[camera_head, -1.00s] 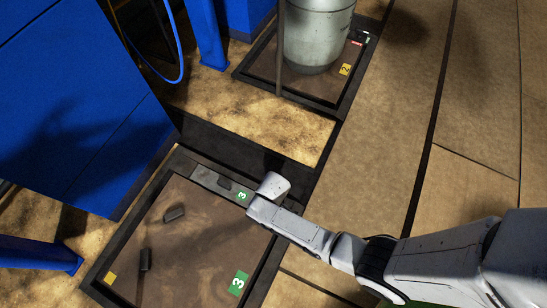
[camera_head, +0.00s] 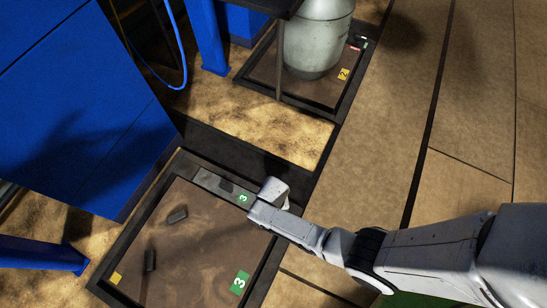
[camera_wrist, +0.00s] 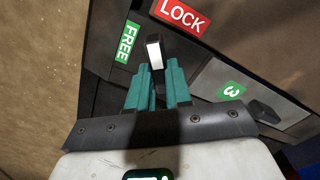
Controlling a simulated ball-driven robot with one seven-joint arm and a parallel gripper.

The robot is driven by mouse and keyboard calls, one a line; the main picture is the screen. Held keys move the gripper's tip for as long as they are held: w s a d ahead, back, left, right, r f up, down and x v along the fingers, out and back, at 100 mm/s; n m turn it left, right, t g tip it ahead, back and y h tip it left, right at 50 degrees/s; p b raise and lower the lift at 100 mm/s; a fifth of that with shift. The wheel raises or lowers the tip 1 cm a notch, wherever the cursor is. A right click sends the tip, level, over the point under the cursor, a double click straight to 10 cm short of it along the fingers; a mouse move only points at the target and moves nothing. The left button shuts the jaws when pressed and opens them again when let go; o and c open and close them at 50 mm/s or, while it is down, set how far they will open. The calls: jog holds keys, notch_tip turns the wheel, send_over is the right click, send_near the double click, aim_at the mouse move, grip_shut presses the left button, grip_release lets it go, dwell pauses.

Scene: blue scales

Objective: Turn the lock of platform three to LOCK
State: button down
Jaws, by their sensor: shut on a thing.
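Platform three (camera_head: 215,262) is a brown plate in a dark frame with green "3" labels. Its lock handle (camera_wrist: 154,50) shows in the wrist view as a small bar with a pale face. A green FREE label (camera_wrist: 127,42) lies to its left and a red LOCK label (camera_wrist: 181,15) to its upper right. The handle's visible end lies between the two labels. My gripper (camera_wrist: 157,82) has teal fingers, shut on the lock handle, which they partly hide. In the head view, my wrist is over the platform's right-hand edge and hides the lock.
Platform two (camera_head: 328,101), with a grey metal tank (camera_head: 318,40) on it, lies behind. A blue cabinet (camera_head: 75,100) and a blue leg (camera_head: 40,253) stand at left. Brown floor (camera_head: 385,150) is open to the right.

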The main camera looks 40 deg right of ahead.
jog(key=m, duration=0.3)
jog(key=shift+m, duration=0.4)
jog(key=shift+m+p, duration=0.4)
jog(key=shift+m, duration=1.3)
jog(key=c, duration=1)
grip_release()
jog(key=shift+c, duration=0.2)
jog(key=shift+r, duration=0.1)
notch_tip(320, 180, up, 11)
jog(key=p, duration=0.7)
jog(key=shift+f, duration=0.2)
